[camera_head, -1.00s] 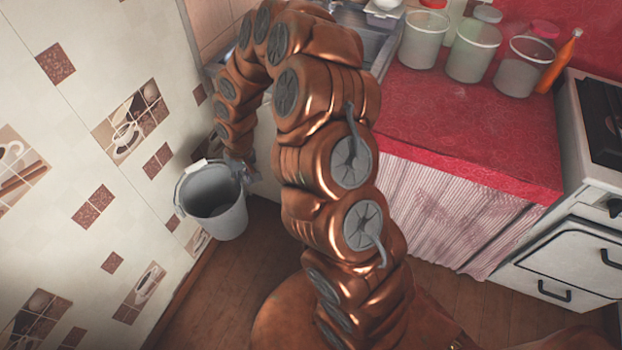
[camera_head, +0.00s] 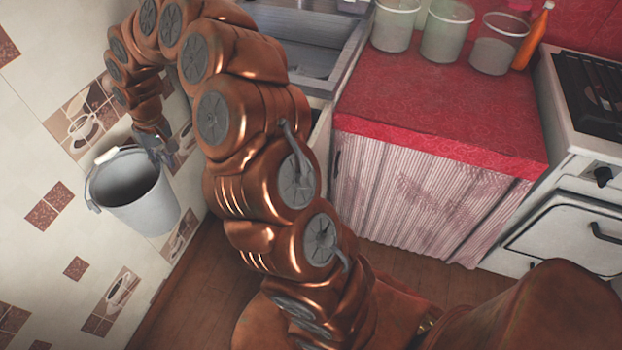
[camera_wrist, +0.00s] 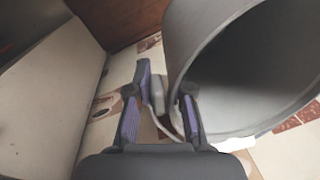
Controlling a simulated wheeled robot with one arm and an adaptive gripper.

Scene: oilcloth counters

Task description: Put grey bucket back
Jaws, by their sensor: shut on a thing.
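The grey bucket (camera_head: 152,206) hangs roughly upright in the air at the left, in front of the tiled wall, with its open top facing up. Its white handle grip (camera_head: 106,155) lies by the rim. My gripper (camera_head: 165,152) is at the bucket's right side near the rim and is shut on it. In the wrist view the bucket (camera_wrist: 192,40) fills the upper right. My gripper's fingers (camera_wrist: 165,90) stand beside its wall, with a grey piece and the thin handle wire between them. The exact contact is partly hidden.
A metal sink (camera_head: 315,60) is at the top. A red counter (camera_head: 440,95) holds several clear containers (camera_head: 447,32) and an orange bottle (camera_head: 533,38). A white stove (camera_head: 575,150) stands right. Brown floor (camera_head: 205,285) shows below the bucket. The tiled wall (camera_head: 40,250) is close on the left.

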